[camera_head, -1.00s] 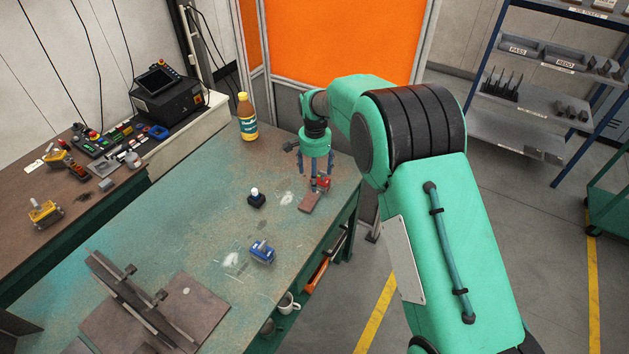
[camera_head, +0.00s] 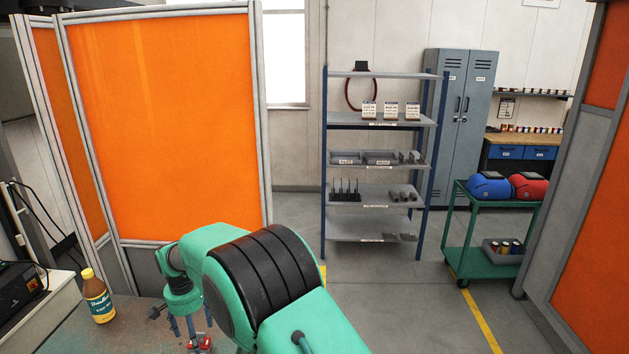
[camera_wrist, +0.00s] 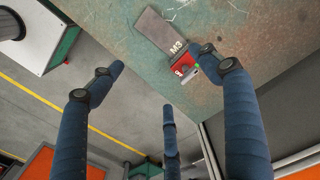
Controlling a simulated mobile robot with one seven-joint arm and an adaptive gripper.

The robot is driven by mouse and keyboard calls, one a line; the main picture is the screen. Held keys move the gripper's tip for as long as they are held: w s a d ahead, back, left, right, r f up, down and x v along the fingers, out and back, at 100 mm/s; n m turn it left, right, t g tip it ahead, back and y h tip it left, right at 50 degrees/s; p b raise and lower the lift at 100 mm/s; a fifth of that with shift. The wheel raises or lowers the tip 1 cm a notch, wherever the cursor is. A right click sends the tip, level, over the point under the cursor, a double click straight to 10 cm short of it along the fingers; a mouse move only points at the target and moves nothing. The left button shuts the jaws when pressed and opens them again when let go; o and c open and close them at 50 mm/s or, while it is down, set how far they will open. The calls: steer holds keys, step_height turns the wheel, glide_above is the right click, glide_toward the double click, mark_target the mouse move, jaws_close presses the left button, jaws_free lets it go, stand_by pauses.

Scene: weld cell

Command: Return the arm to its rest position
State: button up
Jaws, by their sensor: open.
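My gripper (camera_wrist: 160,82) has its blue fingers spread open and empty in the wrist view. Its fingers also show at the bottom of the head view (camera_head: 190,328), over the table's corner. A red block on a dark plate marked M3 (camera_wrist: 165,35) lies on the worn green table (camera_wrist: 240,45), just beyond the fingers in the wrist view. The red part also shows low in the head view (camera_head: 200,343), beside the fingertips. My arm reaches out and bends down over the table.
A bottle with a yellow cap (camera_head: 98,297) stands on the table left of my arm. Orange screens (camera_head: 160,110) rise behind it. A shelf rack (camera_head: 375,160), a grey locker (camera_head: 460,125) and a green cart (camera_head: 490,260) stand farther back. Open floor lies between.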

steer(key=w+d+r+t, duration=0.1)
steer(key=d+r, duration=1.7)
steer(key=d, duration=0.1)
steer(key=s+d+r+t+y, duration=0.1)
steer(key=s+d+r, duration=0.3)
steer(key=d, duration=0.5)
steer(key=s+d+r+t, duration=0.1)
steer(key=s+d+r, duration=0.1)
steer(key=d+r, duration=0.55)
steer(key=s+d+r+t, duration=0.1)
steer(key=s+d+r, duration=0.3)
steer(key=s+d, duration=1.05)
steer(key=s+d+f+t+h, duration=0.1)
steer(key=s+d+f, duration=0.2)
steer(key=s+d, duration=0.7)
steer(key=s, duration=0.3)
steer(key=shift+s+t, duration=0.3)
steer(key=shift+o, duration=0.5)
steer(key=shift+d, duration=0.1)
steer(key=o, duration=0.5)
